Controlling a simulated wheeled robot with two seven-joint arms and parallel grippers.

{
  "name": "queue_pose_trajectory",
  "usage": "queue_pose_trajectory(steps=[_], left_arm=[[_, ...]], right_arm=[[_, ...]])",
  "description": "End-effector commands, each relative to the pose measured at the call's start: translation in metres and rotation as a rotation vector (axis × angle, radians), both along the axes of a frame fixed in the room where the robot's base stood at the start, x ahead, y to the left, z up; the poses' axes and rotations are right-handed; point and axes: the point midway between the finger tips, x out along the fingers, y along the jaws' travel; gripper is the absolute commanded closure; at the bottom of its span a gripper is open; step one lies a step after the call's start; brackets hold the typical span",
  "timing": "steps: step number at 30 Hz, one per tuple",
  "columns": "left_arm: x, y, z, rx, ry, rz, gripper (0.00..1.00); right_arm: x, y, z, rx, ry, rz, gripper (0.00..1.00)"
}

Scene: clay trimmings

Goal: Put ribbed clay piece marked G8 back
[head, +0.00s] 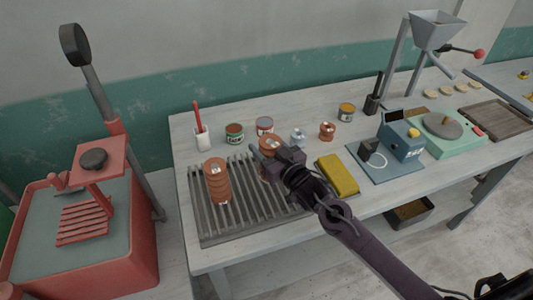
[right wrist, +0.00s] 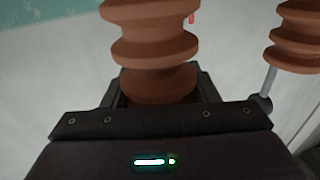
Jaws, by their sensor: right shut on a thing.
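A reddish-brown ribbed clay piece (head: 269,143) is in my right gripper (head: 272,160), over the right back part of the slatted grey rack. In the right wrist view the held piece (right wrist: 150,45) rises upright between the dark jaws, which are shut on it. Whether its base touches the rack is hidden. A second, taller-looking ribbed clay piece (head: 216,182) stands upright on the left part of the rack (head: 215,240); it also shows at the right in the right wrist view (right wrist: 297,38). Pale labels on top are too small to read. My left gripper is not in view.
Behind the rack stand a white cup (head: 202,138) with a red stick, paint tins (head: 234,134), a small metal block (head: 298,136) and a copper-coloured ring piece (head: 327,131). A yellow block (head: 338,176) lies right of the gripper. A blue device (head: 402,142) stands further right.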

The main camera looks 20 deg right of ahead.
Motion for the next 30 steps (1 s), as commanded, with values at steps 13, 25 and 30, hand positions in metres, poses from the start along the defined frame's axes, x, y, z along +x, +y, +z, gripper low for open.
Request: queue_pose_trajectory(steps=[13,25,30], left_arm=[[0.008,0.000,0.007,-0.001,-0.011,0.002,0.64],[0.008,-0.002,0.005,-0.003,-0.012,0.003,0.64],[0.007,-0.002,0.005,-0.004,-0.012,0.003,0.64]], right_arm=[[0.000,0.000,-0.032,0.000,-0.003,0.000,0.88],[0.000,0.001,-0.038,-0.001,0.003,0.001,0.24],[0.000,0.000,-0.038,-0.001,0.003,0.001,0.24]])
